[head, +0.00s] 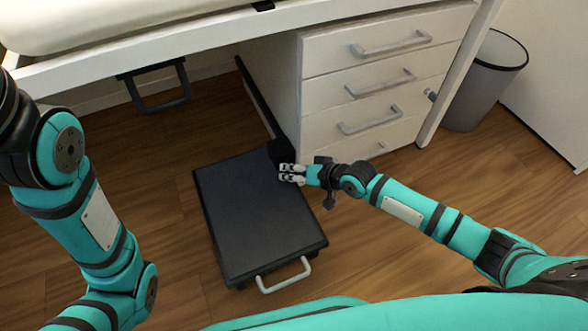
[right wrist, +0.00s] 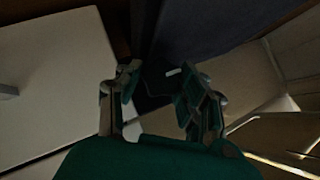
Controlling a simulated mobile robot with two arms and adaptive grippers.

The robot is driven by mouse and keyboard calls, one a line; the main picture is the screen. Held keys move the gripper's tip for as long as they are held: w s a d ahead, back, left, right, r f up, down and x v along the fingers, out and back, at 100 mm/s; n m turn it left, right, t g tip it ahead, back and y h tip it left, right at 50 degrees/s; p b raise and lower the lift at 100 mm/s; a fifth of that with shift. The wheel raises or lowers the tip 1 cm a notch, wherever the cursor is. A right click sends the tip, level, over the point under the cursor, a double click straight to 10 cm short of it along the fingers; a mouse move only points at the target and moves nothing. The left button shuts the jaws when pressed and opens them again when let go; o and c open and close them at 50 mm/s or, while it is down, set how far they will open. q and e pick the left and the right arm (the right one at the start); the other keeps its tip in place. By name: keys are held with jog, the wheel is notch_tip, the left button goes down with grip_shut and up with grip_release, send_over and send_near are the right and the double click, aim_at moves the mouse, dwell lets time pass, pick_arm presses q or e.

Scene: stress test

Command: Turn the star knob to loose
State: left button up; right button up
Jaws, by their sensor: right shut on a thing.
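The star knob (head: 281,151) appears as a small black shape at the far right corner of a black flat platform (head: 255,215), by the foot of the drawer cabinet. Its lobes and any marking cannot be made out. My right gripper (head: 285,172) is at this black part, with its fingers shut on it. In the right wrist view, the two fingers of my right gripper (right wrist: 163,92) stand on either side of a dark part (right wrist: 150,101), which is mostly in shadow. My left arm shows at the left, but its gripper is out of view.
A white drawer cabinet (head: 330,70) with grey handles stands just behind the platform. A light handle (head: 284,276) is at the platform's near edge. A grey bin (head: 485,85) stands at the back right. Wooden floor (head: 150,185) is clear left of the platform.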

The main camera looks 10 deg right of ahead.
jog(key=o, duration=1.1)
jog(key=shift+o, duration=0.2)
jog(key=v, duration=1.2)
